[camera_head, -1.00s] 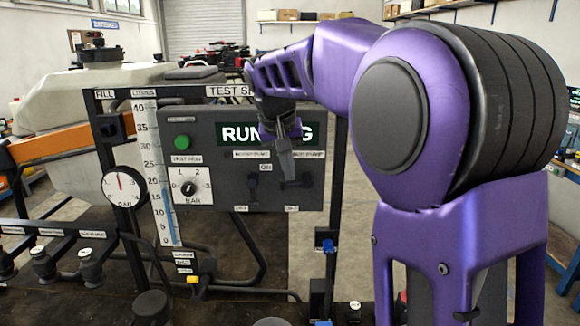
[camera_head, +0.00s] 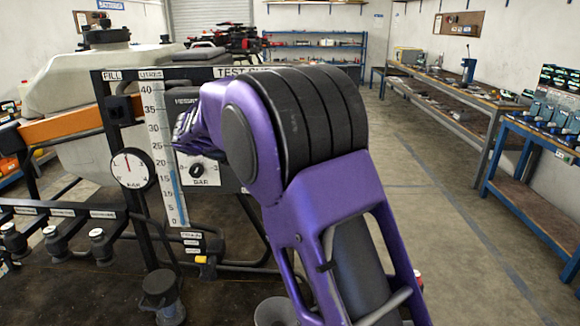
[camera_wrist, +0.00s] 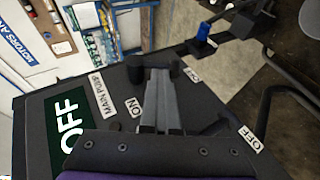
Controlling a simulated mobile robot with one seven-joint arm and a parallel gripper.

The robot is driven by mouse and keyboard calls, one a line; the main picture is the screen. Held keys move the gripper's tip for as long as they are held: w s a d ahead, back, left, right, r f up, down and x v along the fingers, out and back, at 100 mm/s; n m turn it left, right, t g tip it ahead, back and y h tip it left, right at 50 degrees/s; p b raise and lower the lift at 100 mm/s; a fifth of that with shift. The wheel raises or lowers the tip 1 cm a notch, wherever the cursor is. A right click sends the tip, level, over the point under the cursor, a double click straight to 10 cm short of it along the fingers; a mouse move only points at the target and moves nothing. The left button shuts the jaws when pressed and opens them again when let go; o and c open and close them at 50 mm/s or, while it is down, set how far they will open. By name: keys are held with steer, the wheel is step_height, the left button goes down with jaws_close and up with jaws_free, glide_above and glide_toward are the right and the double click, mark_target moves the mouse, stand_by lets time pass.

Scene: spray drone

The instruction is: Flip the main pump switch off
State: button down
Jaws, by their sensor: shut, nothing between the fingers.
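My gripper (camera_wrist: 155,76) is shut and empty in the wrist view, its grey fingers reaching over the panel between the ON label (camera_wrist: 136,107) and an OFF label (camera_wrist: 194,75). The main pump switch (camera_wrist: 164,75) is black and sits at the fingertips, its dark lever end on the OFF-label side. Contact cannot be told. The MAIN PUMP label (camera_wrist: 104,97) lies left of it. The green display (camera_wrist: 69,131) reads OFF.
A second black switch (camera_wrist: 220,125) with its own OFF label (camera_wrist: 250,137) is beside the fingers. A blue valve handle (camera_wrist: 205,31) is beyond the panel edge. The head view shows a gauge (camera_head: 128,167), a white tank (camera_head: 75,85) and open floor right, before the workbench (camera_head: 445,90).

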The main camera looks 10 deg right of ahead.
steer(key=shift+f+n+h+b, duration=0.35)
steer(key=shift+f+h, duration=0.4)
steer(key=shift+h, duration=0.35)
